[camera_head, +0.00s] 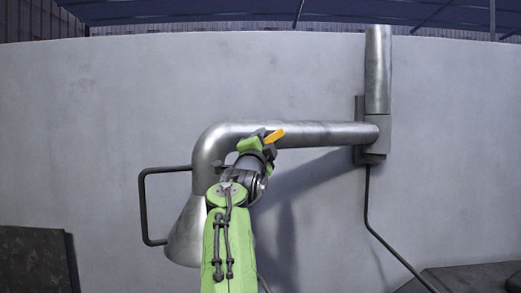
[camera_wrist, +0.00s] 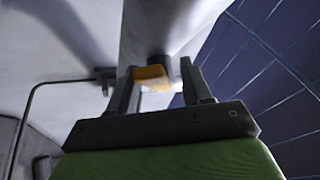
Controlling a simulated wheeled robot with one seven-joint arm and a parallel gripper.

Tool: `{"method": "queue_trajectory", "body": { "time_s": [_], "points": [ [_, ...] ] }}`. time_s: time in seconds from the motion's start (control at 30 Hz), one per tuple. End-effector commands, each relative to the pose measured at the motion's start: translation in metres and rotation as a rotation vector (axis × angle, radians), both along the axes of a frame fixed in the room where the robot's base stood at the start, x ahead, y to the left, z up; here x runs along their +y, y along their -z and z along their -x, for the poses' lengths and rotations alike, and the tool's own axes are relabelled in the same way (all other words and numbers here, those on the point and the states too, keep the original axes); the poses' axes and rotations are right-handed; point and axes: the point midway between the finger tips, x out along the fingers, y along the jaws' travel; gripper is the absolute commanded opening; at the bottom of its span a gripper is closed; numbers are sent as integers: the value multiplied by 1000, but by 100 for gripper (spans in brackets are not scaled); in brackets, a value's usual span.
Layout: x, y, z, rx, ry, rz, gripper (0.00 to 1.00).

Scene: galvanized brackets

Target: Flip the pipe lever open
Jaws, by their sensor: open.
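The grey metal pipe (camera_head: 315,135) runs level across the wall, then bends down at the left into a flared end (camera_head: 188,235). Its orange lever (camera_head: 275,136) sticks out at the front of the pipe near the bend, tilted up to the right. My gripper (camera_head: 263,140) is at the lever, partly hidden by my own wrist in the head view. In the wrist view my gripper (camera_wrist: 160,72) is open, and the orange lever (camera_wrist: 152,78) shows between the two fingers, closer to the left one. I cannot tell whether a finger touches it. The pipe (camera_wrist: 165,30) is just beyond the fingertips.
A black bent bar (camera_head: 142,205) sticks out left of the pipe. A vertical pipe (camera_head: 378,70) with a bracket stands at the right, with a thin dark conduit (camera_head: 367,205) below it. Dark slabs lie at both lower corners. The wall (camera_head: 100,100) is otherwise bare.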

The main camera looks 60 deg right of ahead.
Motion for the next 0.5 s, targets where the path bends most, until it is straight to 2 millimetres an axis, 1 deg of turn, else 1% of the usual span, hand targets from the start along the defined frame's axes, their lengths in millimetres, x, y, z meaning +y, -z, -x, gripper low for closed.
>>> {"method": "queue_trajectory", "body": {
  "time_s": [0.07, 0.17, 0.3, 0.5],
  "points": [
    [9, 7, 2, -2, -1, 1, 49],
    [29, 18, 6, -2, -4, 2, 49],
    [66, 34, 14, -3, -6, 2, 49],
    [115, 49, 26, -4, -7, 4, 49]
  ]
}}
